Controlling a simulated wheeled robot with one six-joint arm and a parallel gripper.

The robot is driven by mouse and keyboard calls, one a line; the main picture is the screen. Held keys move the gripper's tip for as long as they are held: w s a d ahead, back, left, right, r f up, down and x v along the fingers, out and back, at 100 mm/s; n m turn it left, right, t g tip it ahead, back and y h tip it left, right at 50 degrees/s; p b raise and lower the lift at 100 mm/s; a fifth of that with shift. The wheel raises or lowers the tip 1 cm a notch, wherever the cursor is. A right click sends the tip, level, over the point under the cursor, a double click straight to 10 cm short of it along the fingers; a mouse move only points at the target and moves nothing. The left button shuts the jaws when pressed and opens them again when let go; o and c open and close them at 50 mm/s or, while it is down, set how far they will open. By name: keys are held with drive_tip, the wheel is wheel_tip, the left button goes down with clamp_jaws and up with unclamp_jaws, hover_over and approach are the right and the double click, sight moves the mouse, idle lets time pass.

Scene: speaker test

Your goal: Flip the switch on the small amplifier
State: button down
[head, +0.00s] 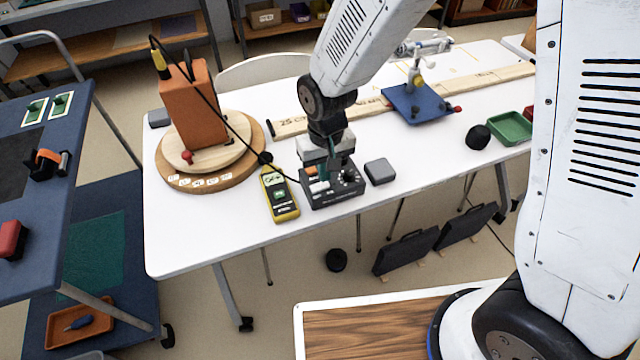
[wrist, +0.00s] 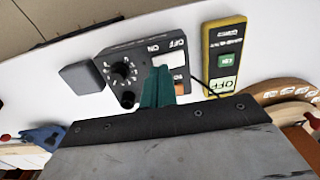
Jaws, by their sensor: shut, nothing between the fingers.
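The small amplifier (head: 345,196) is a dark box near the front edge of the white table. In the wrist view its panel (wrist: 140,53) shows a dial, a black knob and a pale switch (wrist: 170,60) beside ON and OFF lettering. My gripper (head: 335,166) is right over the amplifier in the head view and hides part of its top. In the wrist view its teal fingers (wrist: 160,75) are shut and empty, with their tips beside the switch. I cannot tell whether they touch it or which way it is set.
A yellow meter (head: 279,196) lies left of the amplifier and a grey box (head: 380,171) right of it. An orange speaker (head: 193,108) stands on a round wooden turntable (head: 240,160); a black cable runs towards the amplifier. The table (head: 205,235) is clear in front.

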sight(326, 185)
drive_tip(key=shift+f, duration=0.95)
idle(0.3)
drive_tip(key=shift+r, duration=3.55)
drive_tip(key=shift+s+d, duration=0.15)
drive_tip(key=shift+s, duration=0.05)
drive_tip(key=s+d+r+m+t, duration=0.1)
drive_tip(key=s+d+r+m, duration=0.2)
drive_tip(key=s+d+r, duration=1.6)
drive_tip(key=shift+d+r, duration=0.4)
drive_tip(key=shift+d, duration=0.35)
